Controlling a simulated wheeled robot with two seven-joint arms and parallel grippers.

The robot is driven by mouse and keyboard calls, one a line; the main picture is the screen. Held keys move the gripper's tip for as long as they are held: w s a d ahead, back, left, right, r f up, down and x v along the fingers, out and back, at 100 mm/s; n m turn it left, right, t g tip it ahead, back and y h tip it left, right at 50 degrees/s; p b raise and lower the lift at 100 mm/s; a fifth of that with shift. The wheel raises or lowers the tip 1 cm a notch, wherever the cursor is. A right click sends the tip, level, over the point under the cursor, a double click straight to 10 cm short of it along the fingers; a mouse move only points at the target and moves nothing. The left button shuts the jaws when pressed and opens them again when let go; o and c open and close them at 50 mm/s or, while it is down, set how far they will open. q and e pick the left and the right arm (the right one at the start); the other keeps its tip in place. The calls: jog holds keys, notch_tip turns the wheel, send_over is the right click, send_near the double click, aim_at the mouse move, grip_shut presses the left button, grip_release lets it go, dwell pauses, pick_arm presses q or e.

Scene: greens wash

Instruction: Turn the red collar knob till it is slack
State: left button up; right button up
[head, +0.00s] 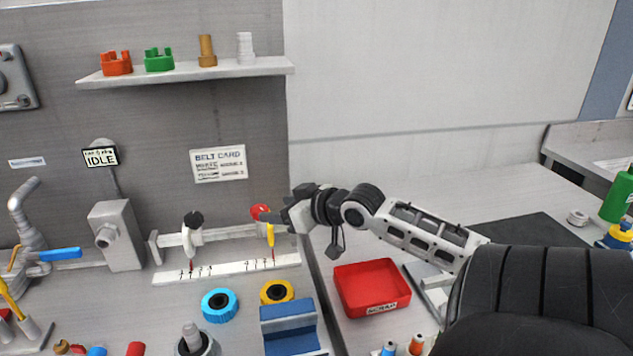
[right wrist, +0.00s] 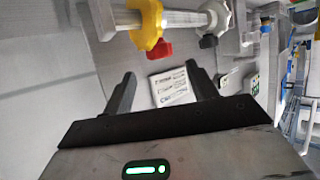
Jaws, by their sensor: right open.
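The red collar knob (head: 260,211) sits on top of the yellow collar (head: 270,234), at the right end of a pale rail. In the right wrist view the red knob (right wrist: 158,52) sticks out from the yellow collar (right wrist: 147,22). My right gripper (head: 285,214) is close to the knob's right side in the head view. In the right wrist view its two fingers (right wrist: 160,70) are spread with nothing held, and the knob shows beyond the tips, between their lines. Whether they touch is unclear. My left gripper is out of view.
A white collar with a black knob (head: 193,232) stands left on the same rail, above a marked scale strip (head: 225,271). The belt card (head: 218,164) hangs on the wall behind. A red scrap tray (head: 372,287) lies below my right arm. A shelf (head: 190,74) runs above.

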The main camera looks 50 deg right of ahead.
jog(key=v, duration=1)
